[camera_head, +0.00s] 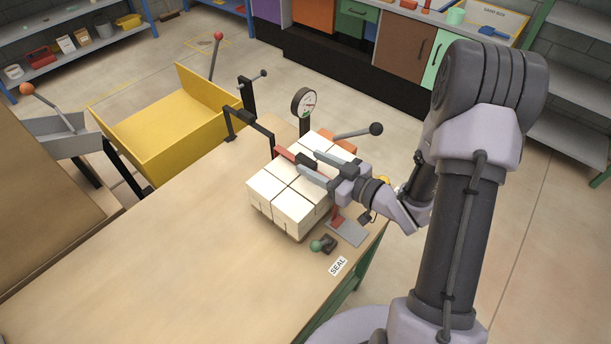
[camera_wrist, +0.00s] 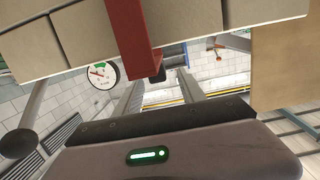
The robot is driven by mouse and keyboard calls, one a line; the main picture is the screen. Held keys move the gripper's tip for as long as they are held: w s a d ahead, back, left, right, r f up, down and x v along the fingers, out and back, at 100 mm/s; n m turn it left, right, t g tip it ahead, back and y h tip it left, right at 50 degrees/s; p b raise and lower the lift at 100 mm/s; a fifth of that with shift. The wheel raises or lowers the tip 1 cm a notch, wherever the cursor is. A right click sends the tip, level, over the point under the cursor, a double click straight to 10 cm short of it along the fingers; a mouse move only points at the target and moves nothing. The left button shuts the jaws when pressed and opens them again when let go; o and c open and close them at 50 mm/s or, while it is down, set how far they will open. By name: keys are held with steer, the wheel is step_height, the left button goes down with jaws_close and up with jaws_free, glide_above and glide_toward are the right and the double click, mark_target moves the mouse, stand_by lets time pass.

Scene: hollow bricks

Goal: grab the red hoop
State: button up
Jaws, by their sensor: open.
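A stack of white bricks (camera_head: 292,188) stands on the workbench. A red bar (camera_head: 284,154), which may be part of the red hoop, shows at the top of the stack; its full shape is hidden. In the wrist view a red bar (camera_wrist: 126,38) crosses in front of the bricks (camera_wrist: 190,18) and ends near a dark block. My gripper (camera_head: 307,162) is open over the top of the stack, its fingers pointing toward the red bar. In the wrist view its two fingers (camera_wrist: 160,80) are apart, with nothing clearly gripped. I cannot tell whether they touch the red bar.
A gauge (camera_head: 304,102) and a black-knobbed lever (camera_head: 358,132) stand behind the stack. A yellow tray (camera_head: 165,140) is at the left. A green-knobbed lever (camera_head: 318,245) and a SEAL label (camera_head: 338,266) lie in front. The bench (camera_head: 170,265) is clear at front left.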

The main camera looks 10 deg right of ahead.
mark_target(297, 156)
steer(key=x, duration=0.2)
steer(key=b+x, duration=0.1)
steer(key=x, duration=0.3)
steer(key=shift+w+f+b, duration=0.15)
steer(key=shift+f+b, duration=0.15)
jaws_close()
